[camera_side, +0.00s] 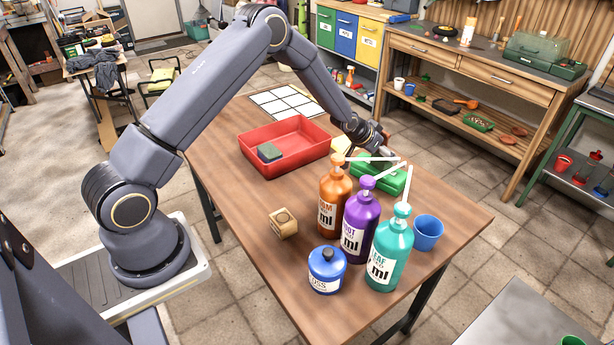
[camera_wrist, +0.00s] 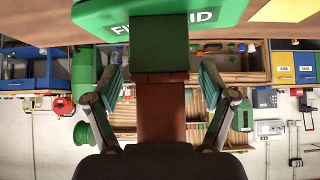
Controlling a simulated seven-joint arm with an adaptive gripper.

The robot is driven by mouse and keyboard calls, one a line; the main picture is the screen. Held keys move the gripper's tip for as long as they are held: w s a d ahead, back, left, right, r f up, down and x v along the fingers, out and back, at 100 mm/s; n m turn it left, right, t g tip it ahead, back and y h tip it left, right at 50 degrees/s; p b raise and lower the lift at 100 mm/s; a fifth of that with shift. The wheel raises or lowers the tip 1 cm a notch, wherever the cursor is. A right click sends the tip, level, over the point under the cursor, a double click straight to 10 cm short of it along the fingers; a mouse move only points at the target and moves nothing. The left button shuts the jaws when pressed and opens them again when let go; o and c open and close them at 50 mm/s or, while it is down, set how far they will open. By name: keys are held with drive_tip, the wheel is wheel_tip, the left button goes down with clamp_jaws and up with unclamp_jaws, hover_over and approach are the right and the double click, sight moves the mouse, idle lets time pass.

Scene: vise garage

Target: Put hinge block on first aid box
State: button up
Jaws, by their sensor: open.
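The green first aid box (camera_side: 391,178) lies on the far right part of the table, partly hidden behind bottle spouts. It also shows at the top of the wrist view (camera_wrist: 220,12), with white lettering. A block with a green part and a red-brown part, which looks like the hinge block (camera_wrist: 160,45), is between my fingers in the wrist view. Its green end overlaps the box in that picture; whether it touches the box I cannot tell. My gripper (camera_wrist: 161,78) is open, with a gap on each side of the block. In the side view my gripper (camera_side: 381,146) is just above the box.
Orange (camera_side: 333,195), purple (camera_side: 360,222) and teal (camera_side: 391,250) pump bottles stand close in front of the box. A blue cup (camera_side: 428,233), blue jar (camera_side: 326,270) and wooden block (camera_side: 284,222) stand nearby.

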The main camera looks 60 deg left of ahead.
drive_tip(key=s+d+r+g, duration=0.1)
drive_tip(key=s+d+r, duration=0.1)
drive_tip(key=s+r, duration=1.7)
drive_tip(key=s+d+r+g, duration=0.1)
drive_tip(key=s+d+r, duration=0.1)
drive_tip(key=s, duration=0.9)
drive_tip(key=s+d+r+g, duration=0.1)
drive_tip(key=s+r, duration=0.3)
drive_tip(key=s, duration=0.8)
drive_tip(key=shift+d, duration=0.5)
